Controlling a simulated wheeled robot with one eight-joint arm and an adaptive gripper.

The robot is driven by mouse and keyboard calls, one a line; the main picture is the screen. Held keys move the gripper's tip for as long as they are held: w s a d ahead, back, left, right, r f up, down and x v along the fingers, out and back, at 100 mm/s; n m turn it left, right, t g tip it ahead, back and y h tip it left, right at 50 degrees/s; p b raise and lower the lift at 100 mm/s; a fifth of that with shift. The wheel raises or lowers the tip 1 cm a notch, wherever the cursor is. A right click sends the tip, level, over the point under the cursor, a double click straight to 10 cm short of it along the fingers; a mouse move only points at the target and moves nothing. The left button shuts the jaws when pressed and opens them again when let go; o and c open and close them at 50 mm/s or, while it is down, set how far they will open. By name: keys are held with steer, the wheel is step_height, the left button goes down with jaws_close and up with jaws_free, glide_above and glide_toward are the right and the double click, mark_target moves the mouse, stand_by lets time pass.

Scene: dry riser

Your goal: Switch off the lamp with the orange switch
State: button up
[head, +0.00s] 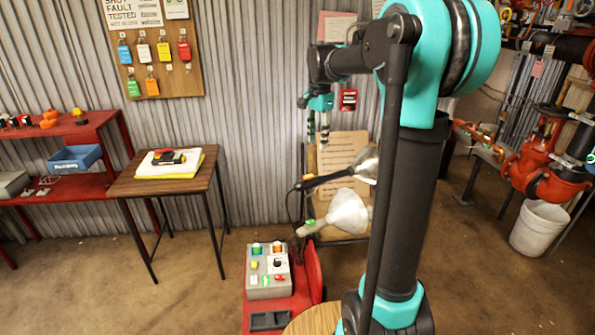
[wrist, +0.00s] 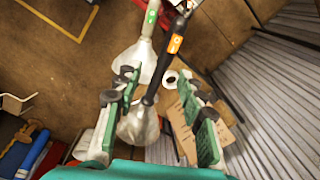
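Two clamp lamps stand below my gripper. The lamp with the orange switch has a black handle (wrist: 153,83) and a pale reflector (wrist: 138,124); its orange switch (wrist: 175,44) faces up in the wrist view. In the head view its black handle (head: 328,180) lies above the second lamp. The second lamp (head: 347,212) has a whitish handle with a green switch (wrist: 152,17). My gripper (wrist: 160,84) is open and empty, its fingers either side of the lamps in the picture; in the head view it (head: 318,125) hangs above them. I cannot tell whether either lamp is lit.
A grey control box (head: 268,270) with coloured buttons sits on a red stand below the lamps. A brown board (head: 342,160) stands behind them. A wooden table (head: 165,183) is left; red pipework (head: 540,160) and a white bucket (head: 540,228) are right.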

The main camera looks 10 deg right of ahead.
mark_target(308, 176)
steer(key=w+a+r+m, duration=0.2)
steer(key=w+r, duration=0.1)
steer(key=shift+g, duration=0.3)
step_height(308, 176, down, 18)
steer(key=shift+a+r, duration=0.1)
steer(key=shift+r, duration=0.15)
jaws_close()
